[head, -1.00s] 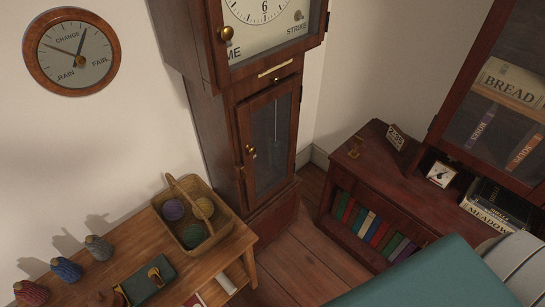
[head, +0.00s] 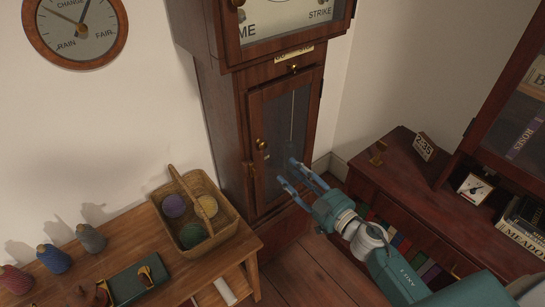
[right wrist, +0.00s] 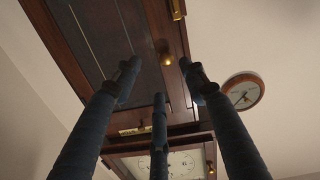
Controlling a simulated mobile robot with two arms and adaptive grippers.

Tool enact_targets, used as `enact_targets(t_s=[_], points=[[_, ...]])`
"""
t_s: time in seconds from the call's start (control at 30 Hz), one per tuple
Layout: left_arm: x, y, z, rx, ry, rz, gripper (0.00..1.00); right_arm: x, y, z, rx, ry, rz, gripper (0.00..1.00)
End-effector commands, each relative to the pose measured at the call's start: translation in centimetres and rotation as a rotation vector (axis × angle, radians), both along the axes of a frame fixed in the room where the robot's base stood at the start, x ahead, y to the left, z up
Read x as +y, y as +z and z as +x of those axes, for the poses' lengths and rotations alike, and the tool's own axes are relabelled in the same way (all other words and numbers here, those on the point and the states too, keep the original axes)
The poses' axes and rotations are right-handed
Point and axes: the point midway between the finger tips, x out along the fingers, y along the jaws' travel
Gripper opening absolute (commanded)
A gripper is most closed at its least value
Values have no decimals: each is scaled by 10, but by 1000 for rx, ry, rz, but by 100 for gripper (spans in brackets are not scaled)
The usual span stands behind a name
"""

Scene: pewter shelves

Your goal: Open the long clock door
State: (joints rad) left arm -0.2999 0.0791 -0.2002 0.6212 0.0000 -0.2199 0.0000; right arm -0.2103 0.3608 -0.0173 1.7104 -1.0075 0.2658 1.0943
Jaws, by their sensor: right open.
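The long clock door (head: 288,118) is a tall wooden frame with a dark pane, on the trunk of the tall clock (head: 219,112). It looks shut or nearly so. Its brass knob (head: 260,143) is on the door's left side. My right gripper (head: 286,172) is open and empty in front of the lower door, below and right of the knob. In the right wrist view, the knob (right wrist: 167,60) shows beyond the spread blue fingers (right wrist: 160,76), and the door pane (right wrist: 112,40) is at upper left. Nothing is gripped. My left gripper is out of view.
A round dial (head: 76,30) hangs on the wall.

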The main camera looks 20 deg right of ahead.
Motion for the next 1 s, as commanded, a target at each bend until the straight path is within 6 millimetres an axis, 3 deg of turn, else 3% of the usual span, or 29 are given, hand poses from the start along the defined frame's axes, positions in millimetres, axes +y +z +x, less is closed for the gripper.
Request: enact_targets(t_s=[0.1,0.23,0.7,1.0], points=[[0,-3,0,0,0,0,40,6,16,3,-30,24,-5,43],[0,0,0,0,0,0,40,11,19,16,-33,26,-3,43],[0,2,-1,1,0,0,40,38,17,91,-31,23,-3,43],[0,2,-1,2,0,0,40,43,16,102,-28,23,-2,43]])
